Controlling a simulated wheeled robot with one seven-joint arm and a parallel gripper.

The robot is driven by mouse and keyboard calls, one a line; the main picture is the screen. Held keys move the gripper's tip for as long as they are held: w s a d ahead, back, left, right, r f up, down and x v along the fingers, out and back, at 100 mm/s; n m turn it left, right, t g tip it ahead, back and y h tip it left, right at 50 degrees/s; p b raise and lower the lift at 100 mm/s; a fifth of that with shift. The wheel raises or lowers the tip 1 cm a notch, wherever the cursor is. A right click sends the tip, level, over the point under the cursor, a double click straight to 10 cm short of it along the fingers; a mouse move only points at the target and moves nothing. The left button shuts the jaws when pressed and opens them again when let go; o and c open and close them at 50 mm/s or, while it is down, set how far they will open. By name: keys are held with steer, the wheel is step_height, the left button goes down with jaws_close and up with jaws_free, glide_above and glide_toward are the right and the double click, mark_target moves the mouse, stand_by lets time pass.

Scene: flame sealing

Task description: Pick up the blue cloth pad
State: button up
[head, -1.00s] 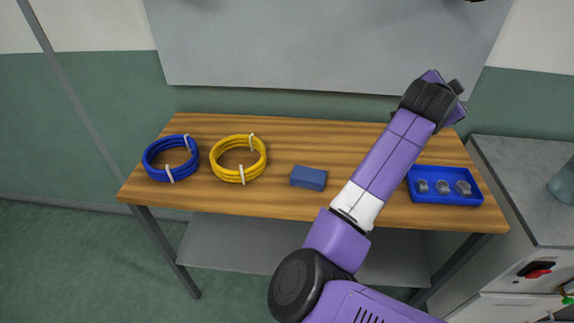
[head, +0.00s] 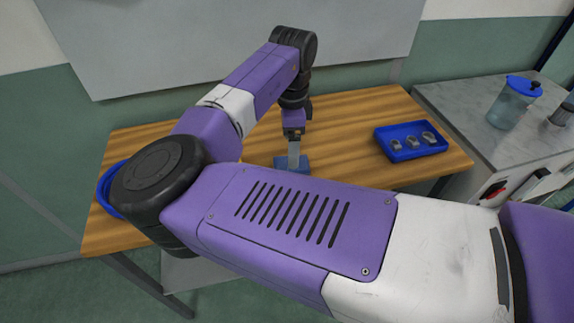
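The blue cloth pad (head: 281,162) lies on the wooden table (head: 350,109), in the middle of the head view. My gripper (head: 294,160) points straight down at the pad, with its pale fingers over or against the pad's top. I see the fingers edge-on, so the gap between them does not show. I cannot tell whether they grip the pad. My own arm covers the area in front of the pad.
A blue tray (head: 384,146) with several small grey metal parts stands to the right on the table. A blue coil (head: 104,190) shows partly at the left behind my arm. A grey cabinet (head: 455,105) with a blue-lidded jar (head: 510,105) stands at the right.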

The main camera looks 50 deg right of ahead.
mark_target(280, 163)
steer(key=shift+w+d+f+p, duration=0.1)
steer(key=shift+f+p, duration=0.2)
steer(key=shift+f, duration=1.6)
steer(key=shift+w+d+f+p, duration=0.1)
steer(key=shift+f+p, duration=0.2)
steer(key=shift+f, duration=1.6)
steer(key=c, duration=1.5)
